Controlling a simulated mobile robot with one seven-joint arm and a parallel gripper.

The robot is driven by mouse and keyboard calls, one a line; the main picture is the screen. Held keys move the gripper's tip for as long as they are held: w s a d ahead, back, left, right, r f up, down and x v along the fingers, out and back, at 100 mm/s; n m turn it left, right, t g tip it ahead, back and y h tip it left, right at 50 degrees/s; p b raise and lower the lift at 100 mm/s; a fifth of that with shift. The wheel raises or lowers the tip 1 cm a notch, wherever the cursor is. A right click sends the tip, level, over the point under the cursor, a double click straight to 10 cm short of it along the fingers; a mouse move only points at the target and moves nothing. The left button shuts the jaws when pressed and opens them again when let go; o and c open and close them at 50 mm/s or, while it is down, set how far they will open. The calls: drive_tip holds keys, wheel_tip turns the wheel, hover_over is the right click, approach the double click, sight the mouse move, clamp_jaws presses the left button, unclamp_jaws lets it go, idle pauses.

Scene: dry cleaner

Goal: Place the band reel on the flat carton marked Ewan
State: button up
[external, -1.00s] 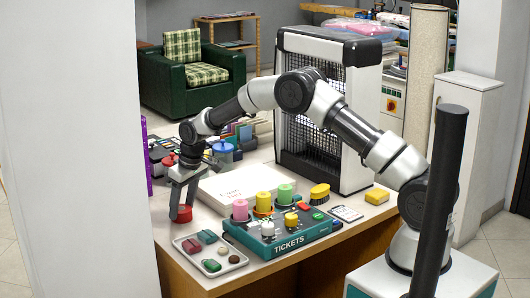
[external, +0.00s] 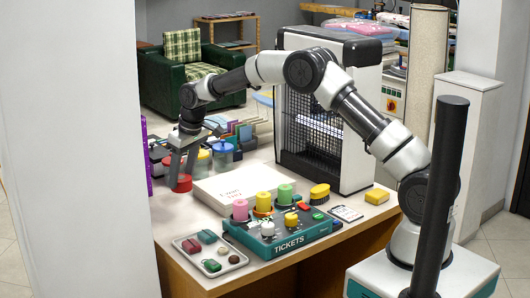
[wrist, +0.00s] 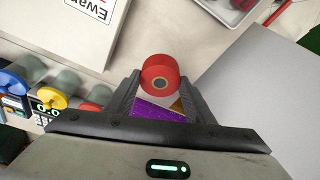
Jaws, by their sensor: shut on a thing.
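The band reel (external: 183,184) is a short red cylinder with a dark centre; it also shows in the wrist view (wrist: 160,73). My gripper (external: 181,183) is shut on it and holds it above the counter. The gripper's fingers flank the reel in the wrist view (wrist: 158,85). The flat carton (external: 220,197) marked Ewan lies on the counter, to the right of the reel in the external view. Its label shows cut off at the top of the wrist view (wrist: 97,8). The carton's top looks bare.
A teal tickets tray (external: 290,243) with coloured reels stands in front of the carton. A grey tray (external: 238,268) of small items is at the front left. A tall mesh-fronted heater (external: 357,130) stands behind on the right.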

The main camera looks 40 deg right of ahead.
drive_tip(key=d+r+m+p, duration=0.1)
drive_tip(key=d+r+p, duration=0.2)
drive_tip(key=d, duration=0.8)
drive_tip(key=m+p, duration=0.1)
drive_tip(key=m, duration=0.1)
hover_over(248, 184)
drive_tip(key=s, duration=0.2)
drive_tip(key=f, duration=0.3)
drive_tip(key=shift+w+f+h, duration=0.25)
drive_tip(key=shift+f+h, duration=0.05)
drive_tip(key=shift+f, duration=2.15)
drive_tip(key=shift+f, duration=0.2)
drive_tip(key=o, duration=1.1)
drive_tip(key=shift+c, duration=0.2)
